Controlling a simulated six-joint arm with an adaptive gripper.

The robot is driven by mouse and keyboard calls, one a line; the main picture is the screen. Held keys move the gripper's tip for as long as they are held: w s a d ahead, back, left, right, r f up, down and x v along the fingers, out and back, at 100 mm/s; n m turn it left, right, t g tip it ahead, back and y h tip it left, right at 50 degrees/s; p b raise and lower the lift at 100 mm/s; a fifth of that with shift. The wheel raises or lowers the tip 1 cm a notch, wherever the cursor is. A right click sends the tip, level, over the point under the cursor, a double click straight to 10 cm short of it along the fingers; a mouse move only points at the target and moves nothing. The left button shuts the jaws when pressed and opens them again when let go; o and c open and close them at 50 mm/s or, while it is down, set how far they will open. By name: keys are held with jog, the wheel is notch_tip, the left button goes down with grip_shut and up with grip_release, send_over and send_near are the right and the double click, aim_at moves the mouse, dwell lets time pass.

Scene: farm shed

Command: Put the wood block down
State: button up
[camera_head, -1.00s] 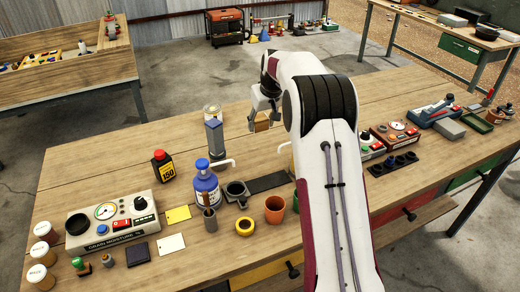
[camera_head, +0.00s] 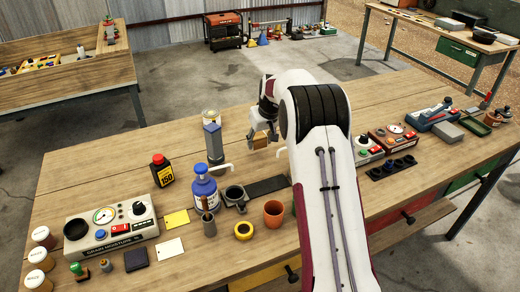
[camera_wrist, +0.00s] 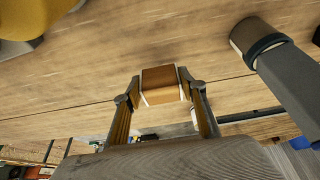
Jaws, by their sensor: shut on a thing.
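The wood block (camera_head: 260,140) is a small tan-brown piece held in my gripper (camera_head: 262,138) over the middle of the table (camera_head: 330,95). In the wrist view the block (camera_wrist: 160,80) sits between the two fingertips of my gripper (camera_wrist: 160,92), with a finger on each side. Bare planks show beyond it. I cannot tell whether its underside touches the tabletop. In the head view my arm hides part of the table to the right of the block.
The table behind the block looks clear.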

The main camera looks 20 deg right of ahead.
aim_at(260, 148)
jog(key=shift+f, duration=2.05)
jog(key=shift+f, duration=0.1)
jog(key=o, duration=1.1)
jog(key=v, duration=1.2)
